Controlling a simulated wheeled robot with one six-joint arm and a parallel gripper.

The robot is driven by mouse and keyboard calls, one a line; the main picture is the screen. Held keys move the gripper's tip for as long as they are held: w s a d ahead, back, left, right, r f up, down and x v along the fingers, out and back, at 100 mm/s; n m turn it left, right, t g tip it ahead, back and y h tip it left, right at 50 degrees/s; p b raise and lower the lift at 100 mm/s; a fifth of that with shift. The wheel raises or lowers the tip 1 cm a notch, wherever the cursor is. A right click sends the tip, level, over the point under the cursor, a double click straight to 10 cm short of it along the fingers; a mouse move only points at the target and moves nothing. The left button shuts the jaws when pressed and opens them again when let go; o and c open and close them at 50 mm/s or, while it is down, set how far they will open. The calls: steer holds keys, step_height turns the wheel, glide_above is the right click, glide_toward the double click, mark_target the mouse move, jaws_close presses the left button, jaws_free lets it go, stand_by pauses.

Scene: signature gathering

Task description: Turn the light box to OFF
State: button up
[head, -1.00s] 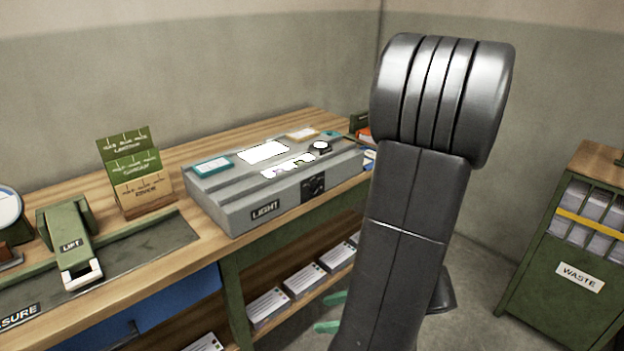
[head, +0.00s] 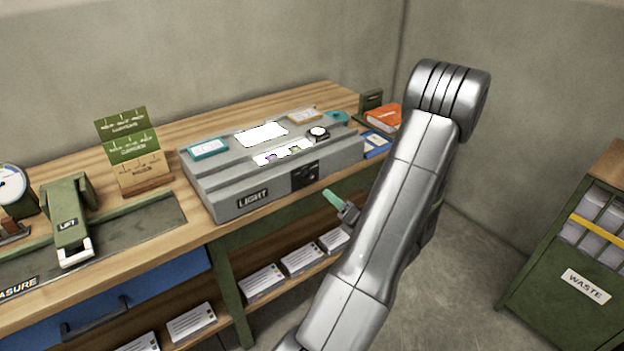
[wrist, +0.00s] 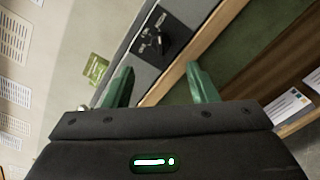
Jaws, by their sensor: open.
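The grey light box (head: 232,186) sits on the wooden bench, with a "LIGHT" label on its front and a lit white panel on top. A black switch plate with a knob (head: 305,175) is on its front face, right of the label. The knob also shows in the wrist view (wrist: 152,41), beyond my fingers; its setting is too small to read. My gripper (wrist: 162,84) is open and empty, its green fingers apart. In the head view one green fingertip shows just in front of and below the knob, apart from it; my arm hides the rest.
The bench edge (head: 232,232) runs just below the box front, and a shelf with paper stacks (head: 262,281) lies beneath. An orange book (head: 384,117) stands right of the box. A green "WASTE" cabinet (head: 535,275) is at far right, with clear floor between.

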mark_target(311, 179)
steer(key=x, duration=1)
steer(key=shift+w+a+p, duration=0.25)
steer(key=shift+w+p, duration=0.05)
steer(key=shift+p, duration=0.1)
steer(key=shift+c, duration=0.3)
steer(key=c, duration=0.9)
